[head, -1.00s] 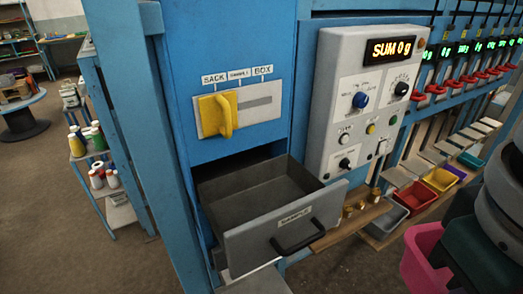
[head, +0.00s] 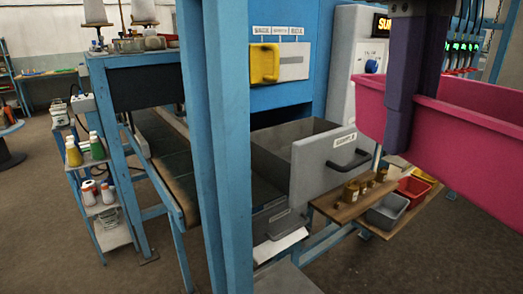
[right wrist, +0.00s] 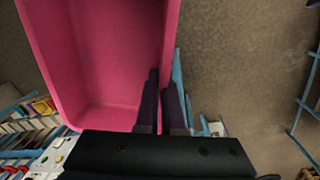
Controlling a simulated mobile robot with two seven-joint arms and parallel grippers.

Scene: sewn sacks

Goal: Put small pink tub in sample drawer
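The small pink tub (head: 455,140) hangs in the air at the right of the head view, cut off by the frame edge. My right gripper (head: 402,115) is shut on its wall. In the right wrist view, the dark fingers (right wrist: 163,110) straddle the side wall of the tub (right wrist: 105,60), one inside and one outside. The inside of the tub that shows is empty. The sample drawer (head: 325,165) is pulled open below the yellow knob, to the left of the tub. Part of its inside shows and looks empty; a blue post hides its left side. My left gripper is not in view.
A wooden shelf (head: 340,208) with small brass weights sits beside the drawer. Grey (head: 387,211) and red (head: 414,190) bins stand right of it. A blue post (head: 228,150) rises close in front, left of the drawer. A belt conveyor (head: 165,150) lies behind the post.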

